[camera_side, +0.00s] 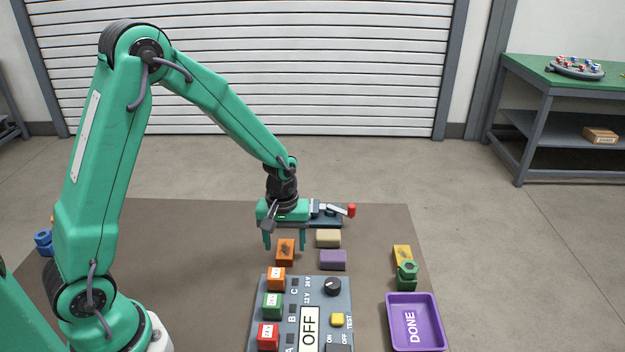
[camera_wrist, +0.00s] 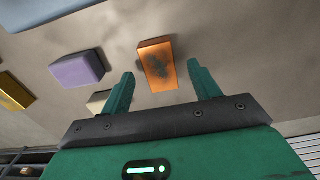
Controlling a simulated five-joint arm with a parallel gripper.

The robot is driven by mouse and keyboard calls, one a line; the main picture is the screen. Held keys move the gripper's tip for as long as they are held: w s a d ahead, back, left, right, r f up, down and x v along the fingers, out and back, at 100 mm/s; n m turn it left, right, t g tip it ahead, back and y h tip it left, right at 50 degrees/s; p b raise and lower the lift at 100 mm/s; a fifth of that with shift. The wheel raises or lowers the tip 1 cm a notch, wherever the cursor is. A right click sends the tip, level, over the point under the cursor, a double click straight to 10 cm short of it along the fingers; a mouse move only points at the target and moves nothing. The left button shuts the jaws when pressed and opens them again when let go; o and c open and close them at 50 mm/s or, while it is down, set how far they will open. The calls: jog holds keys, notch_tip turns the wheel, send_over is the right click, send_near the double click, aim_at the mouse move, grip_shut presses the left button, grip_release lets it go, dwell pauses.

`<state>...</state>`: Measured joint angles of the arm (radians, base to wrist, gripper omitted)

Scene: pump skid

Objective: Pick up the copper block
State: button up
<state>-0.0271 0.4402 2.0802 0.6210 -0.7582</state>
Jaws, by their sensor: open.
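In the wrist view my gripper (camera_wrist: 160,71) holds nothing. I cannot tell how far the fingertips are above the mat.
A beige block (camera_side: 328,238) and a purple block (camera_side: 333,260) lie close on the right. The switch panel (camera_side: 343,307) reads OFF and carries orange, green and red blocks. A yellow block (camera_side: 402,251), a green part (camera_side: 407,270) and a purple DONE tray (camera_side: 437,322) are further right.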

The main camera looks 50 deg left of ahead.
jog(key=shift+f, duration=0.95)
jog(key=c, duration=1)
